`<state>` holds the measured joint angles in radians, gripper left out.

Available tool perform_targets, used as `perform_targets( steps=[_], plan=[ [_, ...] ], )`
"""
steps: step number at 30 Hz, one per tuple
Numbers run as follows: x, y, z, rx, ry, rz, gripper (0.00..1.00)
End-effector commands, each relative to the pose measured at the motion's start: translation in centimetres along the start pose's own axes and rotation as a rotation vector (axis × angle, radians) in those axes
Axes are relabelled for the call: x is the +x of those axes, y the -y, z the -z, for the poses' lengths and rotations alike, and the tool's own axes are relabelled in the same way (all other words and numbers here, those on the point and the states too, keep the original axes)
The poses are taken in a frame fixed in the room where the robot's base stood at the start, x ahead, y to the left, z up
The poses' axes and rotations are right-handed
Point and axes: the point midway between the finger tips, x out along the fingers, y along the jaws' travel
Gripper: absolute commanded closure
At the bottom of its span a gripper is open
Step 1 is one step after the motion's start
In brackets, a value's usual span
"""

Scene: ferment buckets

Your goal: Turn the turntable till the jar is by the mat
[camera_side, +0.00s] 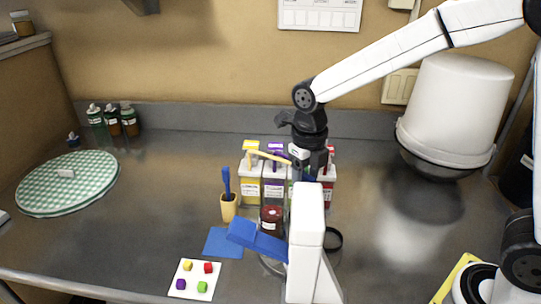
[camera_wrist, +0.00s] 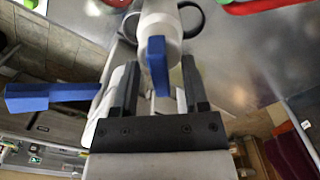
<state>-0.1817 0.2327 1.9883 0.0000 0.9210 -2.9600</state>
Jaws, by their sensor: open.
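The jar (camera_side: 271,220), dark red with a pale label, stands at the middle of the counter, just right of the flat blue mat (camera_side: 223,242). The turntable is mostly hidden; a thin curved grey edge (camera_side: 272,266), perhaps its rim, shows below the jar. A white upright body (camera_side: 305,240) with a blue bar (camera_side: 257,238) reaching left covers that area. My gripper (camera_side: 312,165) points down behind it. In the wrist view my gripper (camera_wrist: 158,68) is open, with a blue piece (camera_wrist: 157,66) between its jaws; contact cannot be told. The jar is not recognisable there.
Several coloured bottles (camera_side: 262,178) stand behind the jar. A white card with coloured cubes (camera_side: 194,280) lies in front. A black ring (camera_side: 333,239) is at right.

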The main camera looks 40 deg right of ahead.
Motion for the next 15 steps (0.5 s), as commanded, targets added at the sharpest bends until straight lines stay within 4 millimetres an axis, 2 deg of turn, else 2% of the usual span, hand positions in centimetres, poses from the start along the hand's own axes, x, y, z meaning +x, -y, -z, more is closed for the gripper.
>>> perform_targets(
  steps=[5, 15],
  plan=[
    [-1.1, 0.0, -0.1, 0.000, 0.003, -0.001, 0.43],
    [-5.4, 0.0, -0.1, 0.000, 0.006, -0.001, 0.43]
  ],
)
